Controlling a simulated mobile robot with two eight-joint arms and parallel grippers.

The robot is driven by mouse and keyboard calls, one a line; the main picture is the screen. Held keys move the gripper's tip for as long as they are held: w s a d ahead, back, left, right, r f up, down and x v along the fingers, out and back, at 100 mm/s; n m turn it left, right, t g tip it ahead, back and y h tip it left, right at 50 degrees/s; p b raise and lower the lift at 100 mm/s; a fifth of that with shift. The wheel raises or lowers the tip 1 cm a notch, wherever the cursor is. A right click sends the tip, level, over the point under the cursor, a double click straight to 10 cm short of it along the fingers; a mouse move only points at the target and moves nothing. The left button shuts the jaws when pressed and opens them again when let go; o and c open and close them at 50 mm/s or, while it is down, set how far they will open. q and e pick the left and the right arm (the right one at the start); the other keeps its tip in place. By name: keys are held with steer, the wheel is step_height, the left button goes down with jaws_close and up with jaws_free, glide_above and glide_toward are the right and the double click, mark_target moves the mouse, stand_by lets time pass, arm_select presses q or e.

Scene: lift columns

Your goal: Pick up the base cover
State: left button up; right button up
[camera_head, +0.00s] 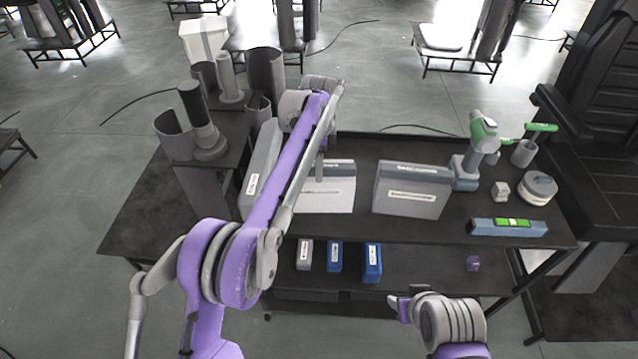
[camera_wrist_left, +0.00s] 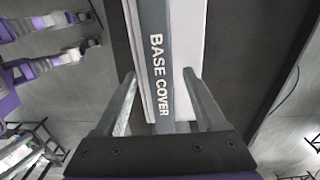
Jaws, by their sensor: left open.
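The base cover (camera_head: 327,195) is a grey, flat-sided case that stands upright on the dark table, with a pale front and a label along its top edge. In the left wrist view its grey edge (camera_wrist_left: 158,60) carries the words BASE COVER. My left gripper (camera_head: 319,168) reaches down over its top edge. In the left wrist view the open fingers of my left gripper (camera_wrist_left: 163,95) are on either side of the labelled edge, with a gap to it. My forearm hides part of the case's left side.
A similar grey case (camera_head: 412,190) stands to the right and another (camera_head: 262,168) to the left. A drill (camera_head: 475,150), a tape roll (camera_head: 538,188) and a blue level (camera_head: 507,227) are at the right. Small blue boxes (camera_head: 372,262) sit on the lower shelf.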

arm_select(q)
jaws_close()
stand_by(0.3)
stand_by(1.1)
